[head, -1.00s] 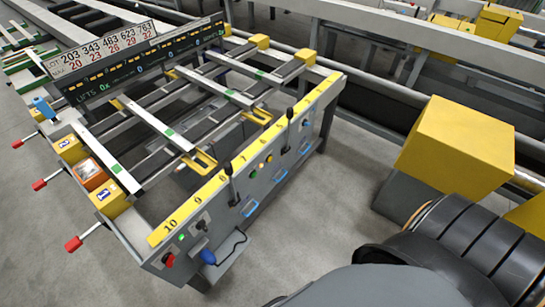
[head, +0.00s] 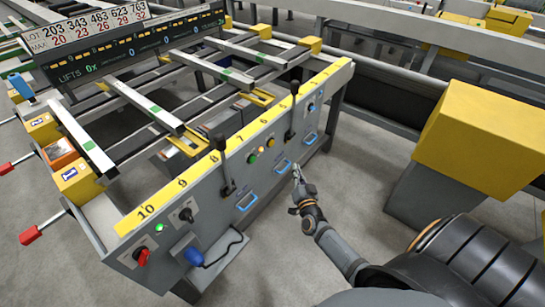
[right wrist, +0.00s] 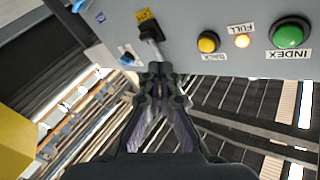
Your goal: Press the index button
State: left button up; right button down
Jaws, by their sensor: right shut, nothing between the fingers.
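The green index button (head: 252,158) is on the grey front panel of the runout table, left of a small lit lamp and a yellow button (head: 270,142). In the right wrist view, which shows the panel upside down, the INDEX button (right wrist: 289,33) is at upper right, the lit FULL lamp (right wrist: 242,41) beside it, and the yellow BACK button (right wrist: 208,42) left of that. My right gripper (head: 297,172) is shut and empty, in front of the panel and to the right of the index button. Its closed tips (right wrist: 160,72) appear apart from the button. My left gripper is not in view.
Black levers (head: 221,165) stick out from the panel on either side of the buttons. Blue handles (head: 247,201) and a red knob (head: 142,257) are lower down. A yellow box (head: 480,140) stands at right. Floor in front of the panel is open.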

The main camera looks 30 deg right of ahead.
aim_at(271, 143)
pick_arm(q)
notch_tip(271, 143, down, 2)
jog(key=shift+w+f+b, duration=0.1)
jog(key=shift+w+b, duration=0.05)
jog(key=shift+b, duration=0.25)
pick_arm(e)
jog(key=r, duration=0.1)
jog(key=d+r+m+h, duration=0.1)
jog(key=w+r+m+h, duration=0.1)
jog(key=r, duration=0.1)
jog(key=shift+d+r+t, duration=0.1)
jog(key=shift+d+t, duration=0.1)
jog(key=shift+t, duration=0.2)
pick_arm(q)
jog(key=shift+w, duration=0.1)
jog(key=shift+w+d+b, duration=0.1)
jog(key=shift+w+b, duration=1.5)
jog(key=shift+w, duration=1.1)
pick_arm(e)
jog(key=w+a, duration=0.3)
jog(key=w, duration=0.5)
jog(key=shift+a, duration=0.25)
jog(key=shift+w, duration=0.1)
